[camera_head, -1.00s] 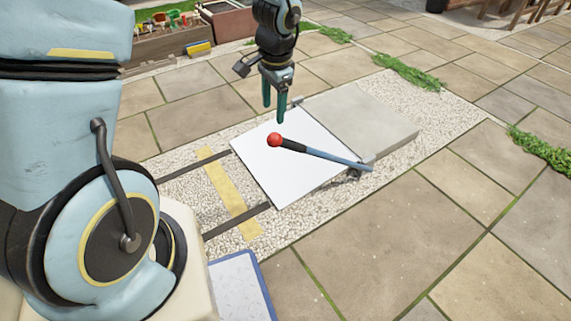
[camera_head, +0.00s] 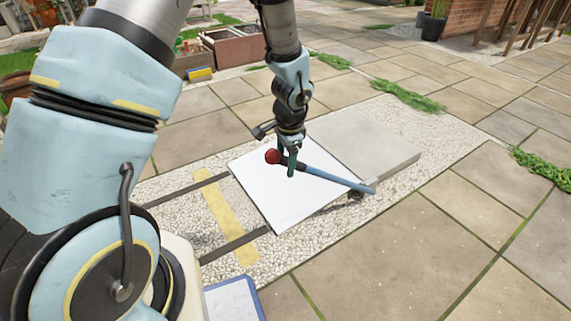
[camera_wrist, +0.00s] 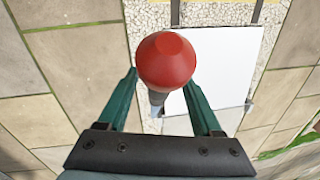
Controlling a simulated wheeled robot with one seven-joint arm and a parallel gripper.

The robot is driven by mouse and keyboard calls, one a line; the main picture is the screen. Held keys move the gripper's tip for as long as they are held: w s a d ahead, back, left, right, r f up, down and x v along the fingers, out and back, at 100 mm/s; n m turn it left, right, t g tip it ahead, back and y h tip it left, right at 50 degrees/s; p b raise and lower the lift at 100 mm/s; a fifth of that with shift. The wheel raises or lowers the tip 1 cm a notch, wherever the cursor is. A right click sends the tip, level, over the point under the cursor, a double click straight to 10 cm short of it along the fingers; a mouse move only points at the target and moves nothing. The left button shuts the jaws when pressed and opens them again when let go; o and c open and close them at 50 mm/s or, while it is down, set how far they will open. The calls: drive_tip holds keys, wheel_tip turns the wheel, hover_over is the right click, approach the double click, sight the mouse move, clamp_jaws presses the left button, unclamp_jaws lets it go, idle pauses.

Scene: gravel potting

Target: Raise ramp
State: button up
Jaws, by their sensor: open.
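The ramp is a flat white plate (camera_head: 285,200) lying sloped beside a grey slab in the head view. It also shows in the wrist view (camera_wrist: 225,70). A lever with a blue rod (camera_head: 338,177) and a red ball knob (camera_head: 272,157) reaches over the ramp from a pivot at its right edge. My gripper (camera_head: 288,170) is open, with green fingers at the knob end of the lever. In the wrist view the red knob (camera_wrist: 166,61) sits between the fingertips of my gripper (camera_wrist: 160,80), with a gap on each side. Contact is not visible.
The raised grey slab (camera_head: 362,145) adjoins the ramp. Two dark rails and a yellow strip (camera_head: 225,215) lie on gravel in front of it. A blue-edged white board (camera_head: 232,300) is near my base. Planters (camera_head: 235,45) stand at the back.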

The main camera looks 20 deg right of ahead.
drive_tip(key=shift+f, duration=0.1)
drive_tip(key=shift+c, duration=0.3)
clamp_jaws()
idle(1.2)
